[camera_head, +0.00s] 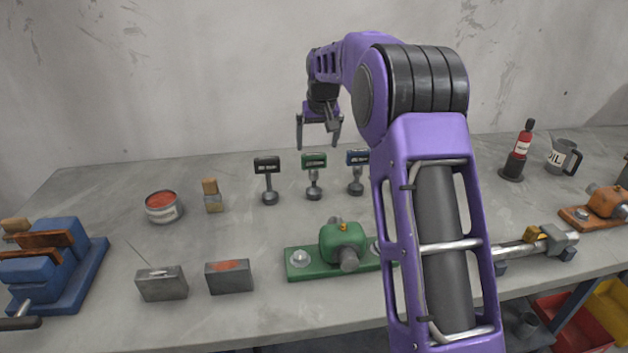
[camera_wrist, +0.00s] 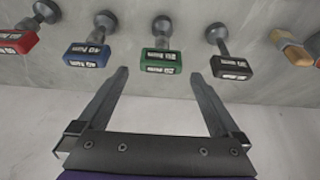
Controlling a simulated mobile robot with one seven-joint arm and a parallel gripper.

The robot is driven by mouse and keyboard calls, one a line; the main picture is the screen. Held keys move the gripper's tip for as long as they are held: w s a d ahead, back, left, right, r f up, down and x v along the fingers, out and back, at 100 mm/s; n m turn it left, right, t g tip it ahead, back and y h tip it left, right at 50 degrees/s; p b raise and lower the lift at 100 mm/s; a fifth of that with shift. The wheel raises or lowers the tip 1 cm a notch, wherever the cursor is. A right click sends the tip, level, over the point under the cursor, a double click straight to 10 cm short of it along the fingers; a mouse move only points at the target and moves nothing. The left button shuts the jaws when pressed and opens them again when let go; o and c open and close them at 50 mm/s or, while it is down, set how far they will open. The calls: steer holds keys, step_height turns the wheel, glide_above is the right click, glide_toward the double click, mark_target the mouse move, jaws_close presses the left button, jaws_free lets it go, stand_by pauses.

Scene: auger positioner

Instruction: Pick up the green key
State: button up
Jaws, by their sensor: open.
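The green key (camera_head: 314,162) stands upright on the table in the head view, with a labelled green head on a grey knobbed stem. It lies between a black key (camera_head: 267,166) on its left and a blue key (camera_head: 357,158) on its right. My gripper (camera_head: 318,146) is open and empty, above and behind the green key. In the wrist view the green key (camera_wrist: 161,61) sits just beyond the gap between my fingertips (camera_wrist: 157,72), roughly centred, apart from both fingers. The blue key (camera_wrist: 88,52) and black key (camera_wrist: 231,66) flank it there.
A red key (camera_wrist: 17,40) shows in the wrist view. A green machine unit (camera_head: 343,243) stands in front of the keys. A can (camera_head: 163,207), a brush (camera_head: 212,195) and a blue vise (camera_head: 55,262) are to the left. Bare table lies between the keys and the wall.

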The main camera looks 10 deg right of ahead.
mark_target(314, 155)
steer(key=x, duration=0.9)
steer(key=shift+w+a+r, duration=0.15)
steer(key=shift+w, duration=0.25)
steer(key=shift+c, duration=0.2)
steer(key=shift+r, duration=0.1)
steer(key=c, duration=1.2)
